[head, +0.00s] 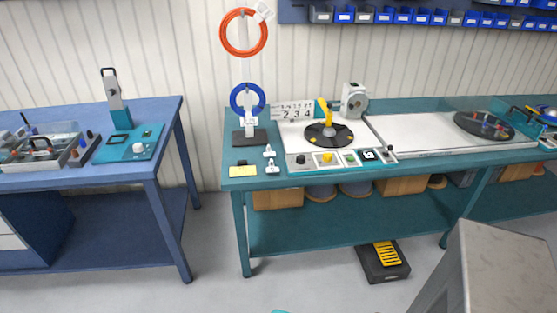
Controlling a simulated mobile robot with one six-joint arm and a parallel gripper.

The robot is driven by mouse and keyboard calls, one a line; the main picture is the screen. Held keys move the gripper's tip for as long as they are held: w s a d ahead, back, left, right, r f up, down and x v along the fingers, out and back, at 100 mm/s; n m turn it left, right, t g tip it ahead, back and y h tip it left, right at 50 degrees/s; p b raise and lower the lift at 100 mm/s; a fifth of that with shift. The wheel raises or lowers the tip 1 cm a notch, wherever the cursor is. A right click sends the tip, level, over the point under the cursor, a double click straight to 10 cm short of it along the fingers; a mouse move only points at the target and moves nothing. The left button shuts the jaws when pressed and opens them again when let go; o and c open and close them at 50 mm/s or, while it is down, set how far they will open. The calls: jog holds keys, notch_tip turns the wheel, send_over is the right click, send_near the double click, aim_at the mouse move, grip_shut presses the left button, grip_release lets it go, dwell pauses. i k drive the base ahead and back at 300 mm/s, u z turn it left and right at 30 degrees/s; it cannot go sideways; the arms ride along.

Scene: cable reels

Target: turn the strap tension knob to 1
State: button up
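On the left blue bench, a teal panel (115,149) carries a round white knob (138,149) and a small dark display or slot. An upright grey and black lever unit (112,95) stands behind it. On the right bench, a grey control strip has a black knob (300,160), a yellow knob or button (327,158) and a dark square with a white mark (369,155). No label naming strap tension is legible, so I cannot tell which knob it is. The knobs' settings are too small to read. My gripper is not in view.
The right teal bench (240,183) holds a black turntable (329,134) with a yellow arm, a blue ring on a stand (247,100) and a number card (292,111). A tool tray (40,150) sits on the left bench. A floor gap separates the benches; a black-yellow pedal (383,262) lies on the floor.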

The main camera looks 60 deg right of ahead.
aim_at(301, 159)
jog(key=z, duration=1.4)
jog(key=k, duration=0.1)
jog(key=u, duration=2.9)
jog(key=k, duration=0.65)
jog(key=z, duration=2.15)
